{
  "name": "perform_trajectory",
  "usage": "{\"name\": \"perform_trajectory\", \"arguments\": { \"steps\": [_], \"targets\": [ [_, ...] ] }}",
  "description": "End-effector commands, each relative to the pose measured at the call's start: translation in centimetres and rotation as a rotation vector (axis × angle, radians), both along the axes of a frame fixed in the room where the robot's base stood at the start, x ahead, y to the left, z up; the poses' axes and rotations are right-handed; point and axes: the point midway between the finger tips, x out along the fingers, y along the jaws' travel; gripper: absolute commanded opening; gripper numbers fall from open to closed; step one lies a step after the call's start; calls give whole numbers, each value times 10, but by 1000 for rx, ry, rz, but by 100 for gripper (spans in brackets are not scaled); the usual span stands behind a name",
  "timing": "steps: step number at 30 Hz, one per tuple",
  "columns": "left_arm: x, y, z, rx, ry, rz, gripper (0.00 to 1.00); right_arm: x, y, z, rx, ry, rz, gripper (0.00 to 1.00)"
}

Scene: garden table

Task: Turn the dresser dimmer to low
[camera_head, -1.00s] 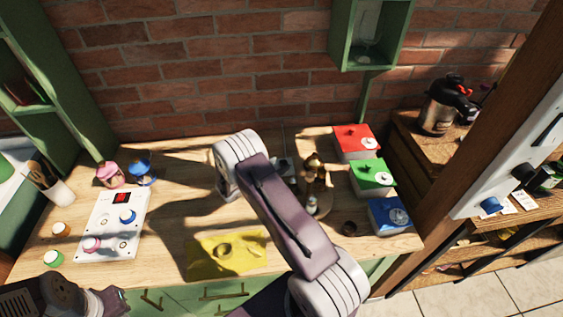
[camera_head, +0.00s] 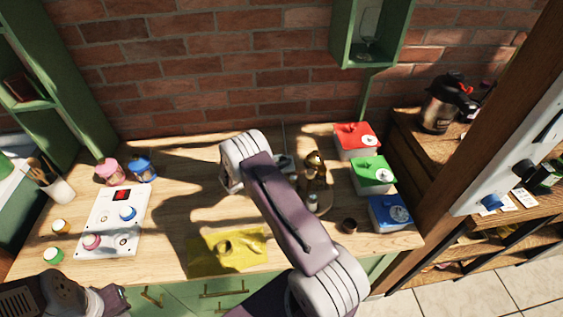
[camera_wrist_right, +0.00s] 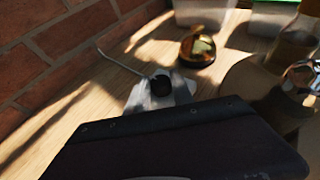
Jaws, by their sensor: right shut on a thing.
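The dimmer, a pale box with a round black knob (camera_wrist_right: 160,86), lies near the brick wall in the right wrist view. In the head view the dimmer (camera_head: 286,163) shows only partly, just right of my right arm. My right gripper (camera_wrist_right: 165,118) is at the dimmer, shut on its knob. In the head view my own arm link covers this gripper. My left gripper (camera_head: 115,299) is at the bottom left corner, partly cut off, and its jaws cannot be made out.
A brass figure (camera_head: 315,164) stands right of the dimmer. Red (camera_head: 355,140), green (camera_head: 372,175) and blue (camera_head: 389,213) lidded boxes line the right side. A white control panel (camera_head: 112,222) is on the left and a yellow cloth (camera_head: 227,250) at the front.

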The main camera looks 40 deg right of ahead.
Motion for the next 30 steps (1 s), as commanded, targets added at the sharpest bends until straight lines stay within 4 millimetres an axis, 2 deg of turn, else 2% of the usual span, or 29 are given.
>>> {"name": "perform_trajectory", "arguments": {
  "steps": [1, 12, 18, 24, 30],
  "targets": [
    [0, 0, -9, 0, 0, 0, 0, 2, 1, -5, 0, -4, -22, 0],
    [0, 0, -58, 0, 0, 0, 0, 5, 1, -9, 2, -6, -278, 0],
    [0, 0, -79, 0, 0, 0, 0, 6, 1, -7, 3, -3, -382, 0],
    [0, 0, -91, 0, 0, 0, 0, 6, 1, -5, 2, -1, -446, 0],
    [0, 0, -95, 0, 0, 0, 0, 7, 1, -2, 2, 1, -470, 0]
  ]
}}
